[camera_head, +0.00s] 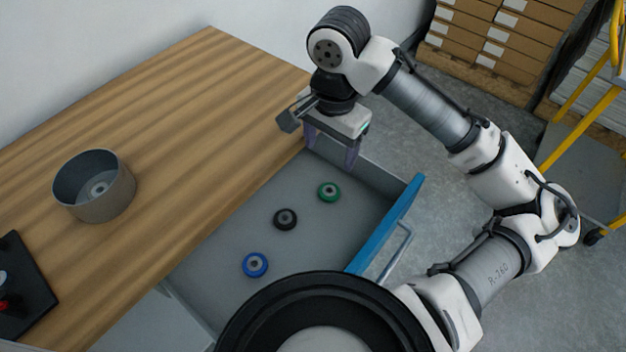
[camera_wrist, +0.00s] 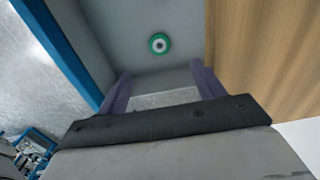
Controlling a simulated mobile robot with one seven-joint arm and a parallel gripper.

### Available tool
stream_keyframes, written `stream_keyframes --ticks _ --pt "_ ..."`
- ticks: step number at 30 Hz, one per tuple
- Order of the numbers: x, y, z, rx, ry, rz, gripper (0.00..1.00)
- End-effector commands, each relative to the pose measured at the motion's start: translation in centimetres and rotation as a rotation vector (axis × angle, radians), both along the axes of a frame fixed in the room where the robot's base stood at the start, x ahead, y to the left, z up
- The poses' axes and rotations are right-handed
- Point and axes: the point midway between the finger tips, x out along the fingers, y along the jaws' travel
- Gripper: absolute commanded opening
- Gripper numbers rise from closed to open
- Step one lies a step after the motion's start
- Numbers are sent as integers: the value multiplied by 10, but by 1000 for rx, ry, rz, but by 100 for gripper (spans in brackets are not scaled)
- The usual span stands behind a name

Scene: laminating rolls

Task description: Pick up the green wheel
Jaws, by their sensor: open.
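The green wheel (camera_head: 329,191) lies flat in the open grey drawer (camera_head: 228,247), toward its far end. It has a grey hub and a dark centre. In the wrist view the green wheel (camera_wrist: 159,43) shows ahead of the fingertips, roughly midway between them and apart from them. My gripper (camera_head: 332,150) is above the far end of the drawer, pointing down, with its purple fingers spread and nothing between them. The fingers also show in the wrist view (camera_wrist: 160,82).
A black wheel (camera_head: 285,219) and a blue wheel (camera_head: 255,264) lie in the same drawer, in a row with the green one. The drawer has a blue front (camera_head: 387,225). A grey round bowl (camera_head: 95,186) stands on the wooden tabletop (camera_head: 190,110).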

Motion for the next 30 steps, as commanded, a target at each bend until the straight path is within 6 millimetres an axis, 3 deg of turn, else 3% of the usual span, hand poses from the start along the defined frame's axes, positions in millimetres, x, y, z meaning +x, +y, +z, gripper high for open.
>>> stream_keyframes --ticks 5,15,23,30 --pt "-2 -6 -8 -14 17 -17 68" --pt "-2 -6 -71 -11 16 -17 68" --pt "-1 -6 -91 -13 13 -17 68" --pt "4 -10 -126 -11 16 -17 68"
